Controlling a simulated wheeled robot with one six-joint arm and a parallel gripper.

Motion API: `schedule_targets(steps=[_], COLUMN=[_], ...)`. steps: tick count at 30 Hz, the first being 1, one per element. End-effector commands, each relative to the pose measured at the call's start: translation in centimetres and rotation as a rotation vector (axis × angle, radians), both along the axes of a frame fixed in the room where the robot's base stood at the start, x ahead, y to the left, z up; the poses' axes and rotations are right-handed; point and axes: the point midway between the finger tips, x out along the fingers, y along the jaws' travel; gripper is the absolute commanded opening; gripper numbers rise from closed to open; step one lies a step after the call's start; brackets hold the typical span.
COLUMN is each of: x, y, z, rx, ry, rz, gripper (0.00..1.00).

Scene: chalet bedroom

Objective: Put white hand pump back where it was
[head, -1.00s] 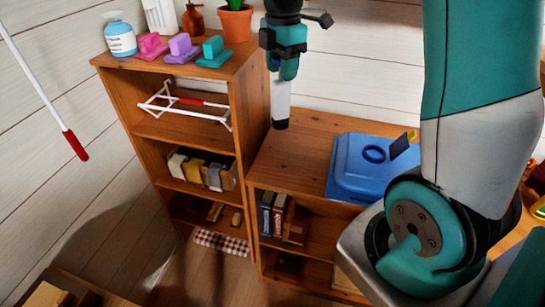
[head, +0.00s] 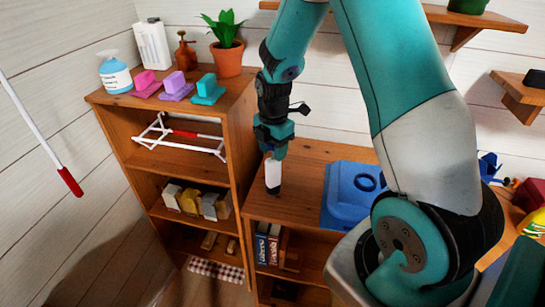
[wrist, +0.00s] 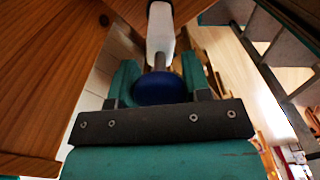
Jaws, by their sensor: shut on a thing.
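The white hand pump (head: 272,172) hangs upright below my gripper (head: 273,150), its dark tip pointing down. My gripper is shut on its top. In the wrist view, the pump's blue knob (wrist: 160,88) sits between the two fingers, with its white body (wrist: 160,28) beyond. In the head view, the tip is over the left part of the low wooden shelf unit's top (head: 290,190). I cannot tell whether the tip touches the wood.
A taller shelf unit (head: 236,120) stands close on the left, with a spray bottle (head: 115,75), colored brushes and a potted plant (head: 227,55) on top. A blue box (head: 345,200) sits right of the pump. Bare wood lies between pump and box.

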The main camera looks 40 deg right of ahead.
Motion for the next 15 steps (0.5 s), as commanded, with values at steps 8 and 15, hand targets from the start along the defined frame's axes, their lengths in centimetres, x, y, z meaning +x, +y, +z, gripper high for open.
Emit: schedule_targets(steps=[8,15], x=[0.0,0.0], y=[0.1,0.1], z=[-3.3,-4.0], rx=[0.001,-0.001], ry=[0.003,-0.002], rz=[0.002,0.002], gripper=[0.0,0.0])
